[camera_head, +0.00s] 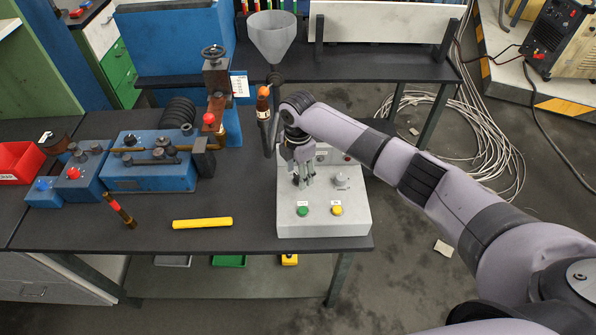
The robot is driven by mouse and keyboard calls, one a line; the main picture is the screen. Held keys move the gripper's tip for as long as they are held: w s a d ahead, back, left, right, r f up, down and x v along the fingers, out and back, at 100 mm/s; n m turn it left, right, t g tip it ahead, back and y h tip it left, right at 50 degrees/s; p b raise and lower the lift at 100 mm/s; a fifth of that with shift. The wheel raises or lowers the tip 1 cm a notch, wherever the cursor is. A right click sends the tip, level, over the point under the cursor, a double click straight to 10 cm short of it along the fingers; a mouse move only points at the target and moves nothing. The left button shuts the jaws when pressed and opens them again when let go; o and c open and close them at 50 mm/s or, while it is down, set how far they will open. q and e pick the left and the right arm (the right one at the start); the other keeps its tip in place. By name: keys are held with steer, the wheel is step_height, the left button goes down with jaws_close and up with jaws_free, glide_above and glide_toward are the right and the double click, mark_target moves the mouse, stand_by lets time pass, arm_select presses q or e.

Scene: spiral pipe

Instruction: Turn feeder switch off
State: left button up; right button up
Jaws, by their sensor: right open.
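A light grey control box (322,215) stands at the right front of the dark workbench. It carries a green button (303,211), a yellow button (337,210) and a light knob (341,181). A red part shows at its back edge. The labels are too small to read, so I cannot tell which control is the feeder switch. My right gripper (304,178) is open and points down over the box's left middle, left of the knob. It hides that part of the panel, and I cannot tell whether it touches anything. My left gripper is not in view.
A blue machine (150,163) fills the bench's left part. A yellow bar (202,223) and a dark rod with coloured bands (119,209) lie in front. A grey funnel (273,38) stands behind the box. Cables (470,140) lie on the floor at the right.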

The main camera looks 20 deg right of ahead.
mark_target(298, 176)
step_height(298, 176, up, 12)
stand_by(0.6)
stand_by(0.4)
